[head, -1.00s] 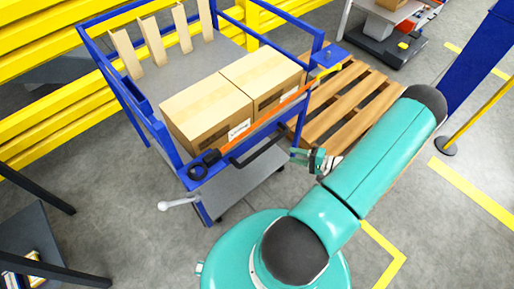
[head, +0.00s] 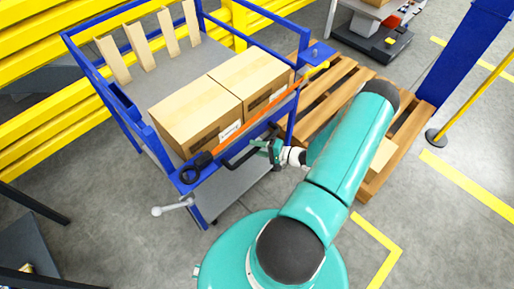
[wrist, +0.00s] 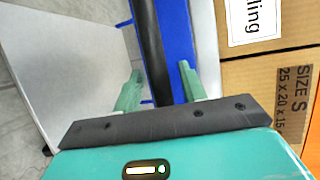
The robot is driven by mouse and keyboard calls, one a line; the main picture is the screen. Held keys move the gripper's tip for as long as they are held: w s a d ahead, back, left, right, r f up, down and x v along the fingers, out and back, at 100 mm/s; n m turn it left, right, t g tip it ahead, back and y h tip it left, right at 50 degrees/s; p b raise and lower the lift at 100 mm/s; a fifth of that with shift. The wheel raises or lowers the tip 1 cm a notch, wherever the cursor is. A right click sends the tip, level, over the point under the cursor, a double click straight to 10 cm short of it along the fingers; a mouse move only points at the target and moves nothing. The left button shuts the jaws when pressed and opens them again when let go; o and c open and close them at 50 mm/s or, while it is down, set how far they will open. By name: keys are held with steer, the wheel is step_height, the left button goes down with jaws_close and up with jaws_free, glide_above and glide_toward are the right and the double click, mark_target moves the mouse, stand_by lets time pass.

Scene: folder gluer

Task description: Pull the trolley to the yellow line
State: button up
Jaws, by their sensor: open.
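The blue-framed trolley (head: 151,133) stands in front of me in the head view, with two cardboard boxes (head: 195,112) on its upper deck. A black bar handle (head: 238,161) runs along its near side, below an orange strip. My gripper (head: 276,150) is at the right part of this handle. In the wrist view my gripper (wrist: 158,88) is open, its two green fingers on either side of the black handle (wrist: 152,45). I cannot tell whether either finger touches it. A yellow line (head: 382,262) lies on the floor at the lower right in the head view.
A wooden pallet (head: 325,85) lies right of the trolley, close to my arm. A blue post (head: 462,60) and a yellow barrier pole stand further right. Yellow rails run behind the trolley. Grey floor is clear at the lower right.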

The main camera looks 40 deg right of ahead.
steer(key=shift+w+a, duration=0.1)
jaws_close()
stand_by(0.3)
